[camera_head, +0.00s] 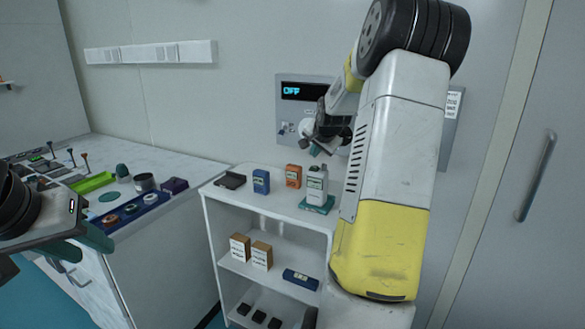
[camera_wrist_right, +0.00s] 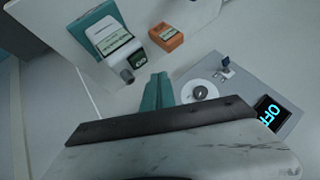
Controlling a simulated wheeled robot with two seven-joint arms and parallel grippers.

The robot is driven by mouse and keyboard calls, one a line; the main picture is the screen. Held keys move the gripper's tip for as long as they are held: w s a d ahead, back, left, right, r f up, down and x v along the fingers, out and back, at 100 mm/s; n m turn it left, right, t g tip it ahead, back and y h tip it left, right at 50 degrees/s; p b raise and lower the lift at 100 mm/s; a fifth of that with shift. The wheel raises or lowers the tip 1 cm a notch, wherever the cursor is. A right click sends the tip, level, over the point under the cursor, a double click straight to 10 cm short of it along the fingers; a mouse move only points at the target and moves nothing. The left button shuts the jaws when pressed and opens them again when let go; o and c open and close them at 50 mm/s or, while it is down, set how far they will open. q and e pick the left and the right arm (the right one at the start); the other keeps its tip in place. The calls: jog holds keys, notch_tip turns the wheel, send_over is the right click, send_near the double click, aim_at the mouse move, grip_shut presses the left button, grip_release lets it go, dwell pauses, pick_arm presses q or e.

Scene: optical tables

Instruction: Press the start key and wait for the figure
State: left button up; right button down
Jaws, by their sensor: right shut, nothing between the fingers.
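A grey wall panel (camera_head: 284,108) carries a dark display (camera_head: 304,91) reading OFF in blue; the display also shows in the right wrist view (camera_wrist_right: 271,112). I cannot tell which control is the start key. My right gripper (camera_head: 318,148) is in front of the panel's lower part, its teal fingers (camera_wrist_right: 157,92) shut and empty, beside the dial in the wrist view. My left gripper (camera_head: 104,243) is at the left, its finger gap unclear.
A bench (camera_head: 150,260) with tools stands left. A door handle (camera_head: 537,177) is at right.

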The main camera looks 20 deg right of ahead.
aim_at(315, 168)
jog(key=shift+f, duration=0.9)
jog(key=shift+f, duration=0.1)
dwell(1.3)
jog(key=shift+f, duration=0.3)
jog(key=shift+f, duration=0.45)
dwell(0.6)
dwell(0.4)
jog(key=shift+r, duration=0.85)
jog(key=shift+r, duration=2.5)
